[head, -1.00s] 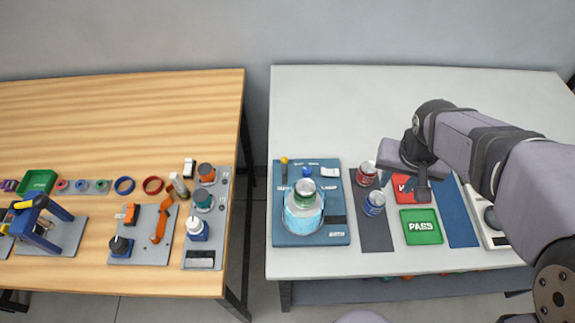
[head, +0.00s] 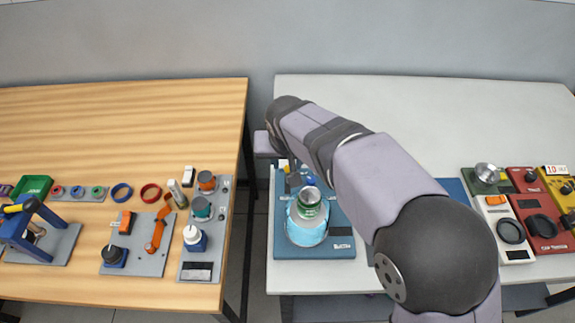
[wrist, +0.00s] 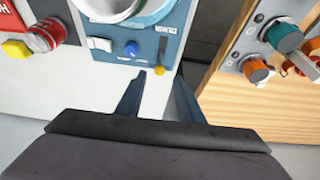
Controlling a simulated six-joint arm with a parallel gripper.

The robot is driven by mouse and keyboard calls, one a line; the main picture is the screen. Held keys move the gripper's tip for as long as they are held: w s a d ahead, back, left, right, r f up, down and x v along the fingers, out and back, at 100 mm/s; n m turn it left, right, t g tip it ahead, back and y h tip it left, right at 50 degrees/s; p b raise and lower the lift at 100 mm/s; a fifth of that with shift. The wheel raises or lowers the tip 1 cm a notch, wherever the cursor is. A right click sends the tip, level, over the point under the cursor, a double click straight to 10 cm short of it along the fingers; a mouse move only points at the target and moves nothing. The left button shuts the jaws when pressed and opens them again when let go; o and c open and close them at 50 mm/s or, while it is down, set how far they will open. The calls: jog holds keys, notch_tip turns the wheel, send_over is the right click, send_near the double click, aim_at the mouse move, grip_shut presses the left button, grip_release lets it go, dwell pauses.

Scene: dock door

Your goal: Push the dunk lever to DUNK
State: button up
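The blue dunk station panel (head: 284,270) stands at the left of the white table, with a clear water tank (head: 306,236) and a green can (head: 309,197) in it. In the wrist view the yellow-tipped lever (wrist: 159,71) is at the panel's edge, beside a blue knob (wrist: 131,47) and a white switch (wrist: 99,44). My gripper (wrist: 158,95) is open and empty. Its two fingers point towards the panel edge, with the yellow tip just beyond and between them in the picture. I cannot tell whether they touch it. In the head view my arm hides part of the panel.
A wooden table (head: 120,110) with several small devices is at the left, across a narrow gap. Its edge and knobs (wrist: 285,36) are close in the wrist view. Several coloured devices (head: 540,228) stand at the right. The white table's back is clear.

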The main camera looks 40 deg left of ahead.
aim_at(288, 170)
jog(key=shift+p+x, duration=0.7)
jog(key=shift+x, duration=2)
